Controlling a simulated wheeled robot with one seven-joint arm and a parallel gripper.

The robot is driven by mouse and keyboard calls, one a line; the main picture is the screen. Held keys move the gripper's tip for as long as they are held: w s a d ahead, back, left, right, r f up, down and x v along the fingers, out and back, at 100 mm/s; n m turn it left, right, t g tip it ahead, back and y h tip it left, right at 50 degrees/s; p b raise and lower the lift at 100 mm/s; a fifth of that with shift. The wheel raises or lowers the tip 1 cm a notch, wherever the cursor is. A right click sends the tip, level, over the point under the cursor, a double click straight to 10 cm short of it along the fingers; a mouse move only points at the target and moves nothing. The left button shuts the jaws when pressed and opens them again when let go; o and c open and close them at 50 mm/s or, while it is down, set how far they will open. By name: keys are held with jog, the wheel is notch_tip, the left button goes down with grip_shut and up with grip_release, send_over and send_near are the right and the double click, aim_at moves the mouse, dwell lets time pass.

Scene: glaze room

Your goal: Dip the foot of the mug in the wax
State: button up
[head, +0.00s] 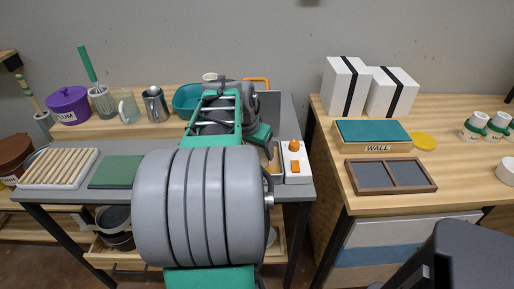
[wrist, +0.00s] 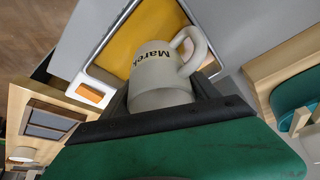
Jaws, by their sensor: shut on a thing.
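My gripper (wrist: 160,104) is shut on a pale grey mug (wrist: 163,78) lettered "Marek", its handle toward the upper right of the wrist view. Amber wax (wrist: 122,45) lies in a pale-rimmed pan behind the mug in that view. I cannot tell whether the mug's foot is touching the wax or above it. In the head view, the white wax unit (head: 297,164) with orange controls stands at the right end of the grey-topped bench. My arm hides the mug and most of the pan there.
On the bench are a ribbed rack (head: 58,169), a green mat (head: 117,171), a purple pot (head: 68,105), a steel jug (head: 154,104) and a teal basin (head: 187,99). The right table holds a "WALL" box (head: 371,134), a divided dark tray (head: 390,176) and several small cups.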

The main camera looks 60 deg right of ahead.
jog(key=shift+r+p, duration=1)
jog(key=shift+r, duration=0.55)
notch_tip(320, 180, up, 7)
jog(key=p, duration=0.5)
jog(key=shift+w, duration=0.1)
